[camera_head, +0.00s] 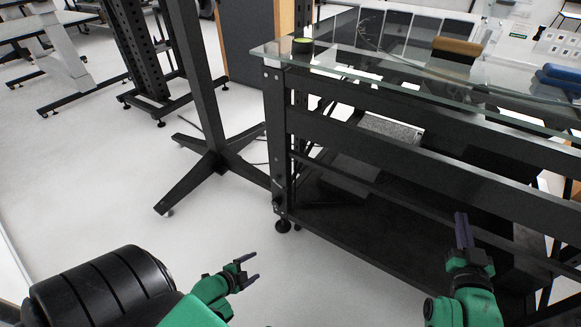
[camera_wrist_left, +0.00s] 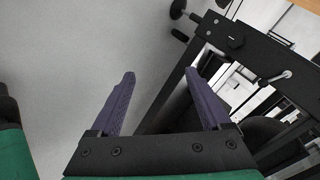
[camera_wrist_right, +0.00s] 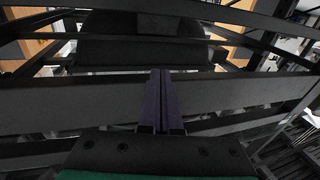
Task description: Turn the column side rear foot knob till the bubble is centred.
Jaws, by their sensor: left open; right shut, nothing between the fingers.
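The black table frame has a foot knob (camera_head: 284,226) at the bottom of its near-left leg, on the floor. In the left wrist view, a foot (camera_wrist_left: 178,9) shows at the leg's end near the top edge. My right gripper (camera_head: 463,230) is shut and empty in front of the table's lower frame.
The glass tabletop (camera_head: 365,63) overhangs the frame. A black column stand (camera_head: 205,85) with splayed feet stands left of the table, close to its leg. A dark lower shelf (camera_head: 370,235) fills the frame's bottom. White floor (camera_head: 80,175) is free at left.

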